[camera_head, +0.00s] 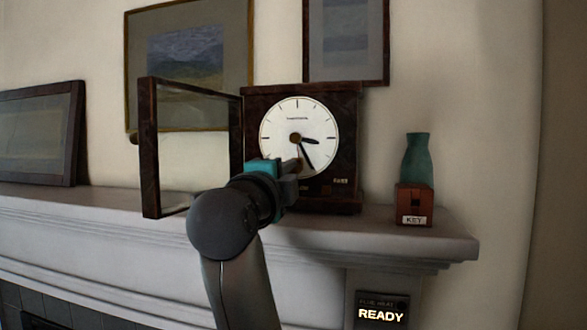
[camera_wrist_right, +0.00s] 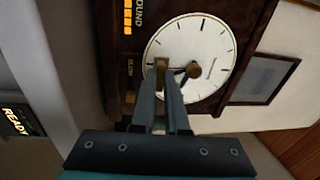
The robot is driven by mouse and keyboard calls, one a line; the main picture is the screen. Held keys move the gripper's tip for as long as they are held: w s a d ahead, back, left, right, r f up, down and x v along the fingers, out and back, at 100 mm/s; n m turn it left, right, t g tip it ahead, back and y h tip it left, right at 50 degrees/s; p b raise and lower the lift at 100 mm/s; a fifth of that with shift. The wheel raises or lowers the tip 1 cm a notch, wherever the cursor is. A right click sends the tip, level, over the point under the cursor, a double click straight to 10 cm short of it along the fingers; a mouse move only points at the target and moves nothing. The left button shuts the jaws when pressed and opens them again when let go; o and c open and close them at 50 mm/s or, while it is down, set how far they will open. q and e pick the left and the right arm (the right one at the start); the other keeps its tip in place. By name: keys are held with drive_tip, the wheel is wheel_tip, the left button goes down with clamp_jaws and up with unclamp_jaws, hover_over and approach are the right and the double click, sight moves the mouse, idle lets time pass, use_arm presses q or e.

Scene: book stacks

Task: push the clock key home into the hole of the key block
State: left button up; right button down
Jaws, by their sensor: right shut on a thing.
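My right gripper (camera_head: 287,170) is in front of the lower part of the white clock face (camera_head: 285,118). In the right wrist view its two fingers (camera_wrist_right: 164,92) are closed together on a small brass piece, the clock key (camera_wrist_right: 161,67). The key's end is over the dial, beside the round brass hub; I cannot tell whether it touches the clock. The key block (camera_head: 402,203) is a small red-brown block labelled "KEY" on the mantel, right of the clock, with a dark opening in its front. It stands apart from the gripper. My left gripper is not in view.
The clock's glazed door (camera_head: 149,150) stands open to the left. A teal vase (camera_head: 418,158) stands at the key block. The mantel (camera_head: 340,228) is clear between clock and block. A sign (camera_head: 381,313) below reads "READY". Framed pictures (camera_head: 190,60) are behind.

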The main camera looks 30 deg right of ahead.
drive_tip(key=r+p+v, duration=0.1)
drive_tip(key=v, duration=0.6)
drive_tip(key=shift+s+a+f, duration=0.2)
drive_tip(key=shift+f, duration=0.35)
idle(0.9)
